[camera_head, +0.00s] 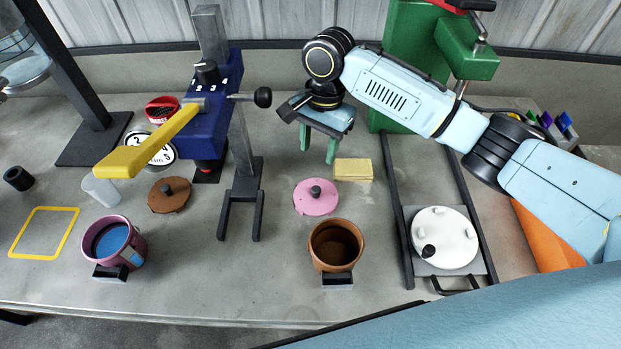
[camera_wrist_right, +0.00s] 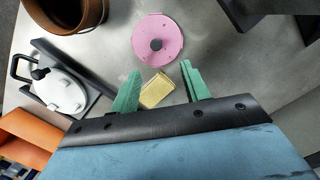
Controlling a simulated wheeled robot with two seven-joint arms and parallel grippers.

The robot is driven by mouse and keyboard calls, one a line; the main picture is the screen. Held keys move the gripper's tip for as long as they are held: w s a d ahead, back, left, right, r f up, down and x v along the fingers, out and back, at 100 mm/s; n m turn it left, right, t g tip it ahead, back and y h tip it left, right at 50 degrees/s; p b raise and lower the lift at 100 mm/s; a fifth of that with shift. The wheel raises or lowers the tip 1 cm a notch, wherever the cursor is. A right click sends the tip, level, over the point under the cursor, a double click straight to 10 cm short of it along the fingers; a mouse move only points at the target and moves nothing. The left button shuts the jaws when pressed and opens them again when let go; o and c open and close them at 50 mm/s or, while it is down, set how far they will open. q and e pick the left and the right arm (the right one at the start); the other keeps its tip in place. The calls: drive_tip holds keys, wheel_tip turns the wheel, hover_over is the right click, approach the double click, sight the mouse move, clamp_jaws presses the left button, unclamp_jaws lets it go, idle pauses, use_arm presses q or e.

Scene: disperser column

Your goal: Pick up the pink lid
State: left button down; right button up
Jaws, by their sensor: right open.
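The pink lid (camera_head: 316,199) is a flat round disc with a dark knob in its middle. It lies on the grey table between the blue stand and the yellow block. It also shows whole in the right wrist view (camera_wrist_right: 157,40), beyond my fingertips. My right gripper (camera_head: 318,152) has green fingers and hangs above the table, behind the lid in the head view. In the right wrist view its fingers (camera_wrist_right: 160,80) are apart with nothing held between them. My left gripper is not in view.
A yellow block (camera_head: 353,169) lies close to the lid. A brown pot (camera_head: 335,246) stands in front of it. A blue stand (camera_head: 208,120) with a yellow lever is to the left, with a brown lid (camera_head: 169,194). A white round plate (camera_head: 444,238) sits on the right.

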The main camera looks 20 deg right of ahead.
drive_tip(key=b, duration=0.1)
hover_over(316, 189)
drive_tip(key=f, duration=0.6)
drive_tip(key=shift+w+d+f, duration=0.15)
drive_tip(key=shift+w, duration=0.15)
drive_tip(key=shift+s+f+b, duration=0.15)
drive_tip(key=shift+f+b, duration=0.15)
drive_tip(key=shift+f, duration=1.2)
drive_tip(key=shift+s+f+b, duration=0.1)
drive_tip(key=shift+f+b, duration=0.2)
drive_tip(key=shift+f, duration=1.2)
clamp_jaws()
